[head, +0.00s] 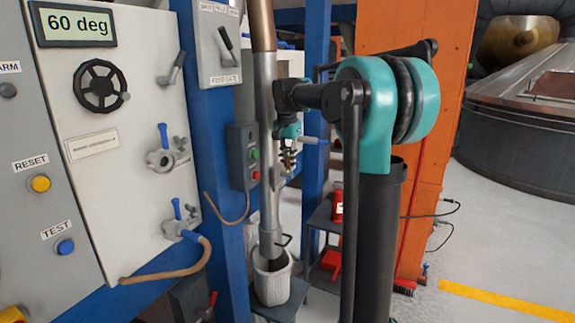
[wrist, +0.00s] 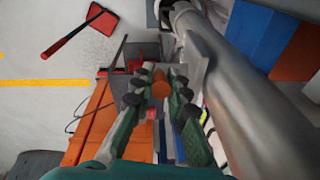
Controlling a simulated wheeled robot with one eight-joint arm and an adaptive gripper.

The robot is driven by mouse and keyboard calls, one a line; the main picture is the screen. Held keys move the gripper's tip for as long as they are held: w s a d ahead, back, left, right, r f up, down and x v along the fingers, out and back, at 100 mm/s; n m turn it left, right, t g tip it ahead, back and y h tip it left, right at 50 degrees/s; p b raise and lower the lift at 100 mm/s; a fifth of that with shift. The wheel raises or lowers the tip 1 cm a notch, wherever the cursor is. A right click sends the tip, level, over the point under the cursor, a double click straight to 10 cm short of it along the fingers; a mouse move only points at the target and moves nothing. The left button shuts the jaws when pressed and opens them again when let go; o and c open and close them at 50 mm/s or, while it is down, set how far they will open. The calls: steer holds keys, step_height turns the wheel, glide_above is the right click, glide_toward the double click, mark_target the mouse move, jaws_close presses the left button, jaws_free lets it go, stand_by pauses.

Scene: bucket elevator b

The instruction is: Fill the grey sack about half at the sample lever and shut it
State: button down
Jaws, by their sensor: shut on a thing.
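The grey sack (head: 272,284) stands upright and open on a low dark stand, under the lower end of the steel pipe (head: 266,190). The pipe end reaches to or into its mouth. How full it is cannot be seen. My gripper (head: 289,158) is beside the pipe, well above the sack. In the wrist view my gripper (wrist: 158,92) has its green, black-padded fingers closed around a small orange-brown piece (wrist: 160,82); I cannot tell whether it is the sample lever's handle. The pipe (wrist: 240,100) also runs close to the right of the fingers there.
A control panel (head: 110,210) with valves and a wheel is at left. A blue post (head: 215,150) and switch box (head: 243,157) stand close to the pipe. An orange column (head: 425,170) is behind my arm. A red dustpan (wrist: 95,20) lies on the floor.

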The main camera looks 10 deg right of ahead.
steer(key=shift+w, duration=0.1)
steer(key=c, duration=1.5)
jaws_free()
steer(key=shift+r, duration=0.1)
steer(key=r, duration=0.4)
steer(key=s+r, duration=0.1)
steer(key=r, duration=0.6)
steer(key=shift+s+a+r, duration=0.25)
steer(key=shift+s+r, duration=0.1)
steer(key=shift+r, duration=0.05)
